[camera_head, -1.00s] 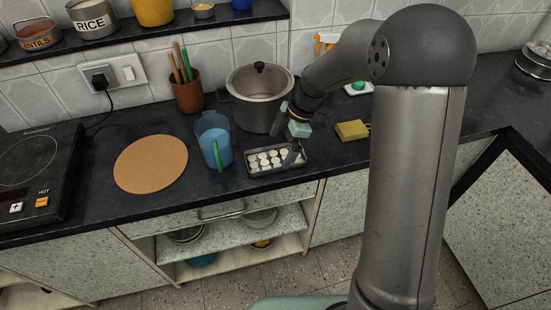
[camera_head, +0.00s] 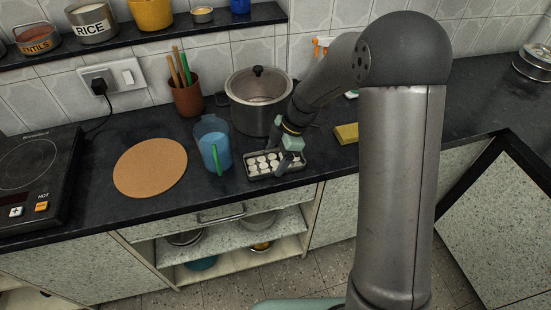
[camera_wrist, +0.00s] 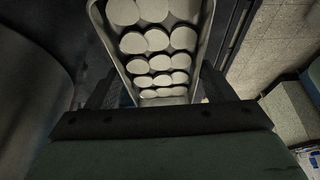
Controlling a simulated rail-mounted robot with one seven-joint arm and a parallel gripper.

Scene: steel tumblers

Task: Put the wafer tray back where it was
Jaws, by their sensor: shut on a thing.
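The wafer tray (camera_head: 265,178) is a dark shallow tray filled with rows of white round wafers. It is at the counter's front edge, right of the blue jug, and I cannot tell whether it touches the counter. My gripper (camera_head: 287,160) is shut on the right part of the tray. In the wrist view the tray (camera_wrist: 207,30) stretches away between the two dark fingers of my gripper (camera_wrist: 157,90). The fingertips are partly hidden behind the gripper body and tray.
A yellow sponge (camera_head: 346,133) lies to the right. A round cork mat (camera_head: 150,166) and a hob (camera_head: 35,175) are further left. An open shelf lies below the counter.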

